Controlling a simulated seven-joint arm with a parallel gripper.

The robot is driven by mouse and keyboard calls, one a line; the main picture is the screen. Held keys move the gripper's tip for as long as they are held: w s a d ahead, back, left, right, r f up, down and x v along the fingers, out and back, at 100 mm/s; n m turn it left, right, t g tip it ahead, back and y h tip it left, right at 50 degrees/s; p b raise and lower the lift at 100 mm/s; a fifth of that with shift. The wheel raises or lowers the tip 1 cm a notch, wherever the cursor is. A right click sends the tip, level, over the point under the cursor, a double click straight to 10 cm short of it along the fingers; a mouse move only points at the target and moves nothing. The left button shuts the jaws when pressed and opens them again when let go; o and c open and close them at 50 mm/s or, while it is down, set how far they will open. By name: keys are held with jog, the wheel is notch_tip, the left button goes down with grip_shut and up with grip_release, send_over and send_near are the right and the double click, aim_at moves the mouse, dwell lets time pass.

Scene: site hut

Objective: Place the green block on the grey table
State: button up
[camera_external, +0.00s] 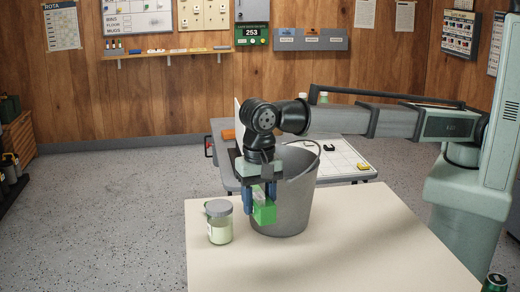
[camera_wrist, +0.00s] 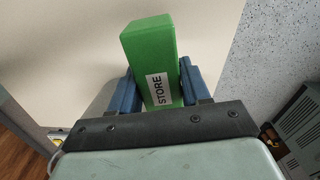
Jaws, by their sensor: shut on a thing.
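The green block (camera_external: 264,212) is held between the two blue fingers of my gripper (camera_external: 260,203), above the cream table. It also shows in the wrist view (camera_wrist: 150,50), with a white label reading STORE between the fingers (camera_wrist: 155,92). My gripper is shut on it and points downward. I cannot tell exactly how high the block hangs over the table top. The grey table (camera_external: 222,127) stands behind the cream table, partly hidden by my arm and a bucket.
The cream table (camera_external: 350,250) holds a grey bucket (camera_external: 295,205), just right of my gripper, and a lidded jar (camera_external: 219,230) on the left. A white gridded board (camera_external: 342,155) with small items and an orange thing (camera_external: 228,134) lie on the grey table. The cream table's front right is clear.

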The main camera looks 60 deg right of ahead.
aim_at(258, 195)
notch_tip(258, 195, up, 11)
jog(key=w+d+n, duration=1.4)
jog(key=w+d, duration=1.2)
jog(key=w, duration=0.1)
jog(key=w+d+n, duration=0.4)
jog(key=d+n, duration=0.3)
jog(key=d, duration=0.8)
jog(key=w+d+n, duration=0.4)
jog(key=d+n, duration=0.2)
jog(key=d, duration=0.8)
jog(key=w+d+n, duration=0.4)
jog(key=d+n, duration=0.3)
jog(key=d, duration=0.8)
jog(key=shift+s+f, duration=0.2)
jog(key=shift+f, duration=13.8)
jog(key=shift+f, duration=0.1)
